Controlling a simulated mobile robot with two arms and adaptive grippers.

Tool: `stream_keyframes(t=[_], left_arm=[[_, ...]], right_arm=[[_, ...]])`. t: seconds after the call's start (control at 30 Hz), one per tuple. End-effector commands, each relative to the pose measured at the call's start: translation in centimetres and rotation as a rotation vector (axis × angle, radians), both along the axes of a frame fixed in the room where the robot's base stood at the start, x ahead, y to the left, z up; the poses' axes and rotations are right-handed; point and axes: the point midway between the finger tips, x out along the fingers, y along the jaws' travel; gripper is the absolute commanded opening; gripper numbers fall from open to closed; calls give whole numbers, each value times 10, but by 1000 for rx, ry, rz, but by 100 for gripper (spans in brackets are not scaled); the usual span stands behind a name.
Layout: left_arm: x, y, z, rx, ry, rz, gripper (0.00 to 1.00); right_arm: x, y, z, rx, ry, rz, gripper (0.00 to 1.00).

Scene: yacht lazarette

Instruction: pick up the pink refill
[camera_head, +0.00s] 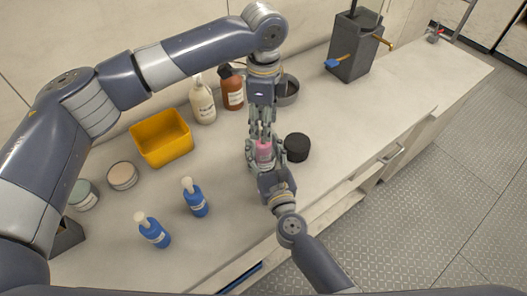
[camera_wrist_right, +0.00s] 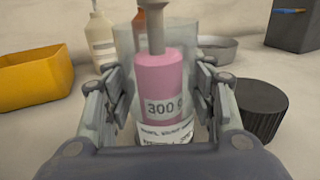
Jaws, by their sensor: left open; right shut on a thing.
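The pink refill (camera_head: 264,149) is upright above or on the counter near its front edge, at the centre of the head view. In the right wrist view the pink refill (camera_wrist_right: 161,84) shows a "300 g" label and a grey stem on top. My left gripper (camera_head: 261,132) is open and points down just above the refill's top. Whether it touches the refill is hidden.
A black ribbed jar (camera_head: 297,147) stands close right of the refill. A yellow bin (camera_head: 161,138), cream bottle (camera_head: 202,101), brown bottle (camera_head: 231,90) and grey bowl (camera_head: 289,91) stand behind. Two blue pump bottles (camera_head: 194,198) (camera_head: 153,231) stand left.

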Motion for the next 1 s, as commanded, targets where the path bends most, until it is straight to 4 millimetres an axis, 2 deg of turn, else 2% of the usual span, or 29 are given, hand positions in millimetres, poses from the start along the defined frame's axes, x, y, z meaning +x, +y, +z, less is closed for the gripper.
stream_keyframes(t=[0.1, 0.37, 0.5, 0.57, 0.87, 1.0], left_arm=[[0, 0, -11, -1, 1, 1, 43], [0, 0, -13, -1, 0, 1, 43], [0, 0, -13, -1, 0, 1, 11], [0, 0, -13, -1, 0, 1, 0], [0, 0, -12, -1, -1, 1, 0], [1, 0, -4, -4, -2, 1, 0]], right_arm=[[0, 0, -1, 0, 1, 0, 18], [0, 0, -1, 0, 1, 1, 18], [0, 0, -1, 0, 1, 1, 18], [0, 0, -1, 0, 1, 1, 18], [0, 0, -1, 0, 1, 1, 18], [0, 0, -1, 0, 1, 1, 18]])
